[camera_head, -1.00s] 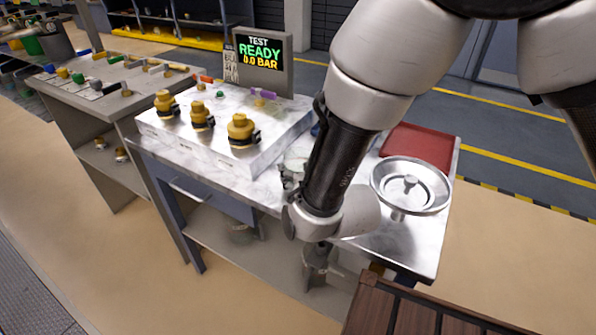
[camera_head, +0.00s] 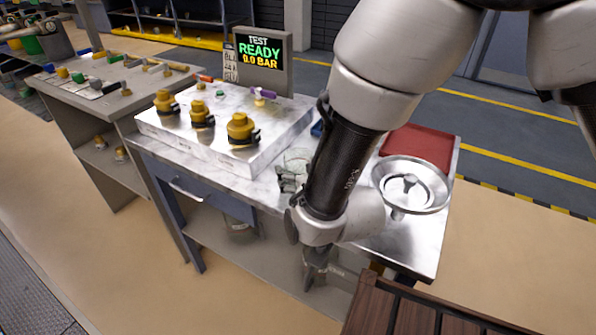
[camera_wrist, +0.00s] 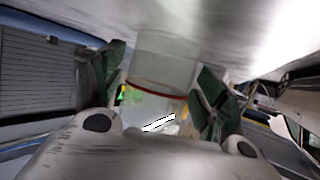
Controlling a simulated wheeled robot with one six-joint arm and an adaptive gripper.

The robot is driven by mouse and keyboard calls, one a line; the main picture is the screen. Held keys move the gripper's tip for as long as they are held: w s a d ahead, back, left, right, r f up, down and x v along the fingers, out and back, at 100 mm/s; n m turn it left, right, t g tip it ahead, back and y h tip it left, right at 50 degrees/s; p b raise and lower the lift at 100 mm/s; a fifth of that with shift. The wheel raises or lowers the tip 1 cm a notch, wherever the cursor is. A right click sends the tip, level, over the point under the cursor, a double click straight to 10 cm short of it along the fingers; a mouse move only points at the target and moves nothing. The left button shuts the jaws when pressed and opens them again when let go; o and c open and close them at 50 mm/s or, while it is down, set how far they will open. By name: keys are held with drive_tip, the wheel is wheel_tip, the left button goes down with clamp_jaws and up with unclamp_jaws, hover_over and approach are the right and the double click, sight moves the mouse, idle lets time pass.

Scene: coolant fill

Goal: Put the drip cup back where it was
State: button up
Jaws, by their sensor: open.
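A clear cup with a red ring (camera_wrist: 163,62) stands between the two dark green-grey fingers of my gripper (camera_wrist: 162,78) in the wrist view. Its base meets the pale tabletop, which shows at the top of that picture. My gripper is open, with a finger on each side of the cup; I cannot tell whether either touches it. In the head view the cup (camera_head: 297,157) is a faint clear shape on the marble-topped bench (camera_head: 262,183). My gripper (camera_head: 289,180) is beside it there, partly hidden by my wrist.
A white block with several yellow fittings (camera_head: 203,118) stands left of the cup. Behind it is a display (camera_head: 262,55) reading "TEST READY 0.0 BAR". A metal funnel-like dish (camera_head: 411,184) and a red tray (camera_head: 418,147) are on the right. A glass vessel (camera_head: 238,226) is on the lower shelf.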

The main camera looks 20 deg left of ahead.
drive_tip(key=v, duration=1)
drive_tip(key=shift+s+d+r, duration=0.15)
drive_tip(key=shift+s+d, duration=0.05)
drive_tip(key=shift+s, duration=0.05)
